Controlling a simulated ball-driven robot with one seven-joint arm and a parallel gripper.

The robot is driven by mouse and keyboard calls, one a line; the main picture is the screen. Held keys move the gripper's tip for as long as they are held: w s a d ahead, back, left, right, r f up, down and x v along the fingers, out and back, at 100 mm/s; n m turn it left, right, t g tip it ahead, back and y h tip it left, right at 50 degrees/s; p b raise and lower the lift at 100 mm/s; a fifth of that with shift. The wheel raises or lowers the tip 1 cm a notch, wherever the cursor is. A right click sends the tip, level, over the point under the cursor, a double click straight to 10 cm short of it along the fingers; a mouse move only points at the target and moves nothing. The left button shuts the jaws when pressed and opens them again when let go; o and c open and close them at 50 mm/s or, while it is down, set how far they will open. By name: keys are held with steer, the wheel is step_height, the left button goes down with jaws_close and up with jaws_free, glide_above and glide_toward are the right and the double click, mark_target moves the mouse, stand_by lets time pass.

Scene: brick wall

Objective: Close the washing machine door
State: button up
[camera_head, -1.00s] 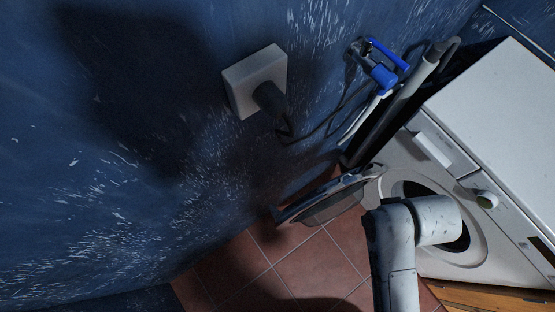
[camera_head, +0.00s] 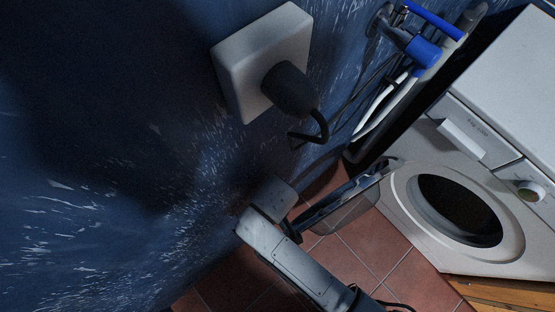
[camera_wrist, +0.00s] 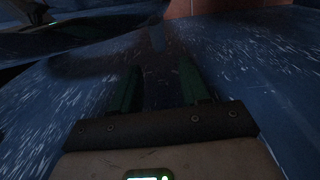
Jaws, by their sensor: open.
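The white washing machine (camera_head: 459,210) stands at the right in the head view, tilted in the picture. Its round door (camera_head: 345,205) is swung wide open, out toward the blue wall, and the dark drum opening (camera_head: 458,208) is uncovered. My arm reaches up from the bottom to the wall side of the door, its end close to the door's outer edge; I cannot tell whether they touch. My gripper's fingers are hidden there. In the wrist view my gripper (camera_wrist: 158,90) shows two dark green fingers apart with nothing between them.
The blue wall (camera_head: 100,200) is close on the left. A white socket box (camera_head: 250,60) with a black plug and cable juts from it. A blue tap (camera_head: 422,50) and hoses sit behind the machine. Red floor tiles (camera_head: 375,240) lie below the door.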

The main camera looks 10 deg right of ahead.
step_height(320, 180, down, 11)
steer(key=b, duration=0.2)
steer(key=shift+d+r+b, duration=0.1)
steer(key=shift+r+b, duration=0.05)
steer(key=shift+b, duration=0.25)
jaws_close()
stand_by(0.4)
